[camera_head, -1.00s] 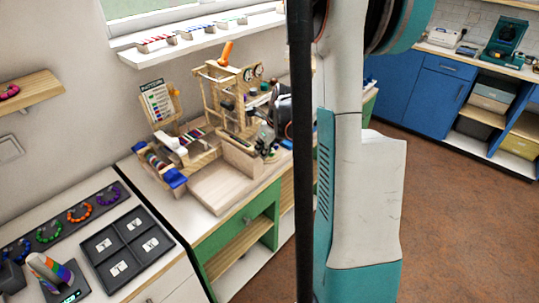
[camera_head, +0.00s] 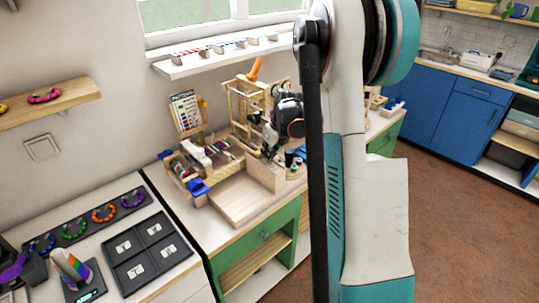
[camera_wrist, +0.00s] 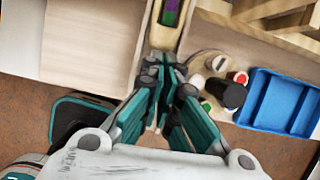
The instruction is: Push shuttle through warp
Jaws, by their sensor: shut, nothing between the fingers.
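A wooden loom (camera_head: 250,108) with an orange handle on top stands at the back of the bench in the head view. Coloured threads, seemingly the warp (camera_head: 222,148), lie to the left of its frame. In the wrist view, a narrow wooden piece with a purple and green inset, seemingly the shuttle (camera_wrist: 183,38), lies just beyond my fingertips, cut off by the top edge. My gripper (camera_wrist: 165,62) is shut and empty, its tips close to this piece's near end; I cannot tell whether they touch. In the head view my wrist hides part of the loom's right side.
A blue tray (camera_wrist: 283,100) and several small round containers (camera_wrist: 228,92) sit right of my gripper. A pale wooden board (camera_head: 240,198) lies at the bench front. A dark sectioned tray (camera_head: 147,250) is on the left counter. A pattern card (camera_head: 186,112) stands behind.

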